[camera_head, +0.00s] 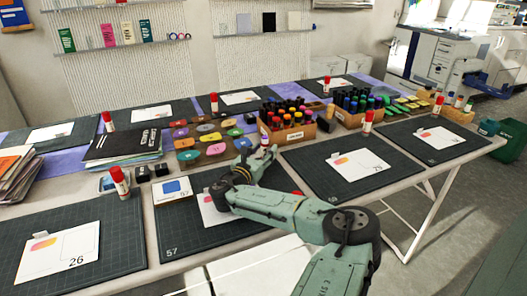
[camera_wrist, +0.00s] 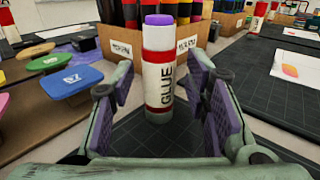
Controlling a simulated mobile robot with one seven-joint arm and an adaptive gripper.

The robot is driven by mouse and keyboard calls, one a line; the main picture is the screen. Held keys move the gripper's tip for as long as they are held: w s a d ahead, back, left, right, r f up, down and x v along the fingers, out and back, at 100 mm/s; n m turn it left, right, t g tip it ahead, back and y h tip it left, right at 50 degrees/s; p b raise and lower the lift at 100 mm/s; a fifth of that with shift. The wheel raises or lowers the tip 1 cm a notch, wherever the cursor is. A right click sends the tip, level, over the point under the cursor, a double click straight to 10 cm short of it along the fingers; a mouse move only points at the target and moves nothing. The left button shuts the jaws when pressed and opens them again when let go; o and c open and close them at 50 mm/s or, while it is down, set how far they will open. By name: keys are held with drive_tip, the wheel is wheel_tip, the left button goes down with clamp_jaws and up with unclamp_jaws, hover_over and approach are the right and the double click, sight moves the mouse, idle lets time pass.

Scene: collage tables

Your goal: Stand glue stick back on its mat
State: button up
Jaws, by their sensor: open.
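A glue stick (camera_wrist: 160,75) stands upright between my gripper's fingers in the wrist view, with a purple top, a red band and a white label reading GLUE. Its foot is on a dark cutting mat (camera_wrist: 125,140). My gripper (camera_wrist: 163,85) is open around it, with a finger on each side and visible gaps. In the head view my gripper (camera_head: 260,160) is at the back corner of the mat numbered 57 (camera_head: 180,240). The top of the glue stick (camera_head: 265,142) shows just above it. My arm hides part of that mat.
Marker crates (camera_head: 295,137) stand just behind the glue stick. Colored ink pads (camera_head: 215,148) lie to the left. Other mats (camera_head: 390,165) carry cards, with glue sticks (camera_head: 367,121) at their back corners. A stack of dark books (camera_head: 125,147) lies further left.

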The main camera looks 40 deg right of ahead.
drive_tip(key=shift+f, duration=0.2)
drive_tip(key=shift+r, duration=0.25)
drive_tip(key=shift+r+p, duration=0.4)
drive_tip(key=shift+r, duration=0.1)
drive_tip(key=b+v, duration=0.3)
drive_tip(key=v, duration=0.8)
drive_tip(key=shift+f, duration=0.2)
drive_tip(key=shift+s+a+r, duration=0.1)
drive_tip(key=shift+s+a, duration=0.1)
drive_tip(key=shift+a, duration=0.25)
